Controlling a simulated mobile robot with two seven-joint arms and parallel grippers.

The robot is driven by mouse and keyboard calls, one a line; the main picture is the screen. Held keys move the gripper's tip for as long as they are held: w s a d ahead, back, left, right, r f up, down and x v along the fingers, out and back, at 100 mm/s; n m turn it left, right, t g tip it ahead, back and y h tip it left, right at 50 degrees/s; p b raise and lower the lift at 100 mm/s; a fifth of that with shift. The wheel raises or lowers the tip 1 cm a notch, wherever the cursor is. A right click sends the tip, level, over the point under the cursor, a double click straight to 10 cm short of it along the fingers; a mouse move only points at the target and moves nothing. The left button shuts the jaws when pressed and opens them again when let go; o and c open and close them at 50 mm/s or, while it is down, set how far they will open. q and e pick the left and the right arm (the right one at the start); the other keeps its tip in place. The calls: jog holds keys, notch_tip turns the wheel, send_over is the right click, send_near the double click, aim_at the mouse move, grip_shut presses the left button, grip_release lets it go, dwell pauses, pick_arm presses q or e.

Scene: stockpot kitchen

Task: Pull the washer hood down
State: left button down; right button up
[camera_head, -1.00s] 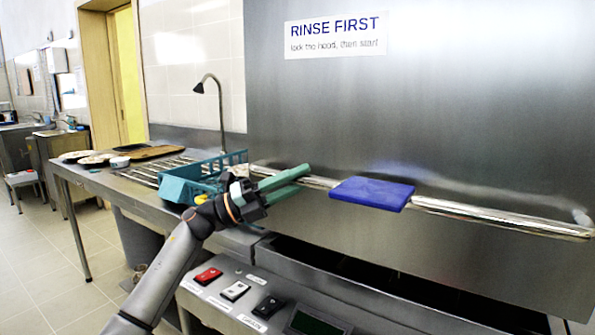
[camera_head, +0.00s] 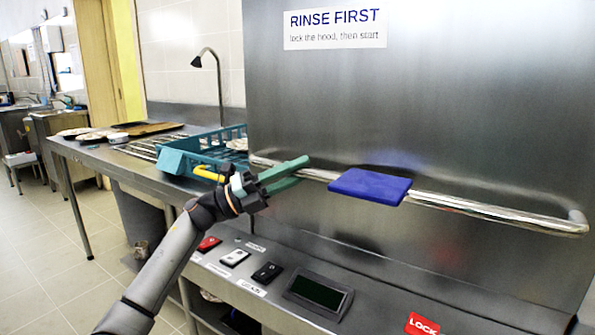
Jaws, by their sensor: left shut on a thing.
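The washer hood (camera_head: 420,110) is a large brushed-steel panel with a "RINSE FIRST" label, filling the right of the head view. Its lower edge is down near the control panel, with no dark opening showing below it. A shiny bar handle (camera_head: 480,208) runs across its front, with a blue pad (camera_head: 370,186) around its middle. My left gripper (camera_head: 290,172) has green fingers shut on the bar, left of the blue pad. The exact contact is partly hidden by the fingers. My right gripper is not in view.
Below the hood is a control panel with red, white and black switches (camera_head: 234,258), a dark display (camera_head: 318,292) and a red LOCK label (camera_head: 422,325). A teal rack (camera_head: 190,158) stands on the steel counter (camera_head: 95,152) at left, near a tap (camera_head: 219,90).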

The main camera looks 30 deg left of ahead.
pick_arm(q)
jog(key=shift+d+f, duration=0.1)
jog(key=shift+f, duration=0.35)
jog(key=c, duration=1)
grip_release()
jog(key=o, duration=0.3)
jog(key=shift+o, duration=0.2)
jog(key=shift+r, duration=0.15)
jog(key=v, duration=1.2)
jog(key=shift+s+a, duration=0.2)
jog(key=shift+a, duration=0.1)
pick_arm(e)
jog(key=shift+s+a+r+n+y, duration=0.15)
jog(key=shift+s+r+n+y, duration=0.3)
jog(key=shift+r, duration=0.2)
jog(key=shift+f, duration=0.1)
